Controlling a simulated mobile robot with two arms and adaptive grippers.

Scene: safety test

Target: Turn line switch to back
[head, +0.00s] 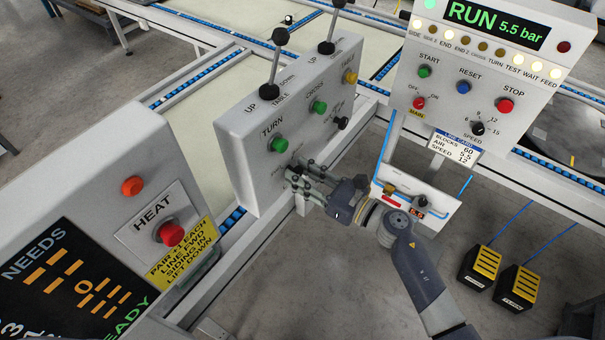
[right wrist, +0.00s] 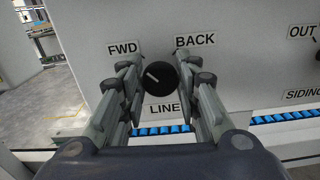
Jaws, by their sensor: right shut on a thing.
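The line switch (right wrist: 162,76) is a round black knob with a white pointer mark, on a light panel in the right wrist view. The mark points up and left, toward the FWD label (right wrist: 122,49). The BACK label (right wrist: 196,40) is up and right of the knob, and the LINE label (right wrist: 165,109) is under it. My right gripper (head: 303,178) is at the lower face of the grey control box (head: 240,160) in the head view and hides the knob there. Its fingers are shut on the knob, one at each side. My left gripper is out of view.
The box also has a green TURN button (head: 279,145) and upright levers (head: 273,75). A panel with a red STOP button (head: 505,105) stands to the right. A HEAT panel with a red button (head: 171,234) stands at lower left.

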